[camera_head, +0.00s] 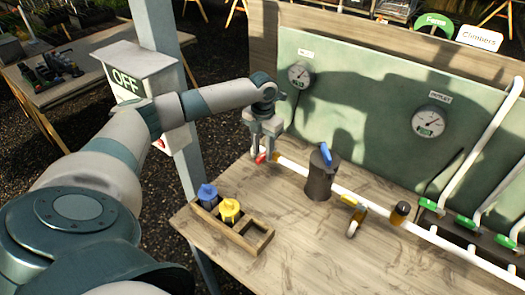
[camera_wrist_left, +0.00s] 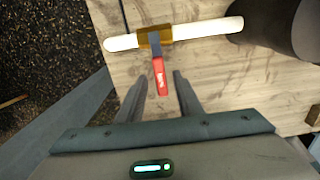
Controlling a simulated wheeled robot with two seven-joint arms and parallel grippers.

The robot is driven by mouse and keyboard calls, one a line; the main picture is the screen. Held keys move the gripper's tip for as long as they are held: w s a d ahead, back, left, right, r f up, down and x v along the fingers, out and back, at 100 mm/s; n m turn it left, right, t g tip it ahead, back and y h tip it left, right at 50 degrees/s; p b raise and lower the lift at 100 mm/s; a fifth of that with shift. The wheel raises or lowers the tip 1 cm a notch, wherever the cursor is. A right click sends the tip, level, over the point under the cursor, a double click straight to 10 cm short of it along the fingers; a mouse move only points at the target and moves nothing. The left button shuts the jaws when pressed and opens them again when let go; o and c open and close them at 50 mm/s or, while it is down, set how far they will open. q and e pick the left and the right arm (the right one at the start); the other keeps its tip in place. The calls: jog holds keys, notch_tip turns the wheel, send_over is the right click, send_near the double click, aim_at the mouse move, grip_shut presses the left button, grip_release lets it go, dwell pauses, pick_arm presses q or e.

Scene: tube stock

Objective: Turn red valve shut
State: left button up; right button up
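The red valve handle (camera_wrist_left: 160,76) shows in the left wrist view, hanging from a brass valve body (camera_wrist_left: 154,37) on a white pipe (camera_wrist_left: 205,28). The handle lies crosswise to the pipe in that view. In the head view a bit of the red handle (camera_head: 261,158) shows at the pipe's left end, partly hidden by my gripper. My left gripper (camera_head: 263,152) is over the valve with its fingers pointing down. In the left wrist view its fingers (camera_wrist_left: 163,76) stand apart on either side of the handle, with gaps visible. My right gripper is not in view.
A dark canister with a blue handle (camera_head: 319,178) stands right of the valve. A wooden tray (camera_head: 253,240) holds a blue and a yellow piece. A yellow-handled valve (camera_head: 356,219) is farther right. A green panel with gauges stands behind.

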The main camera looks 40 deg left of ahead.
aim_at(262, 155)
pick_arm(q)
jog(key=shift+r, duration=0.35)
notch_tip(262, 155, up, 11)
jog(key=b, duration=0.4)
jog(key=shift+f, duration=0.15)
jog(key=shift+s+f, duration=0.1)
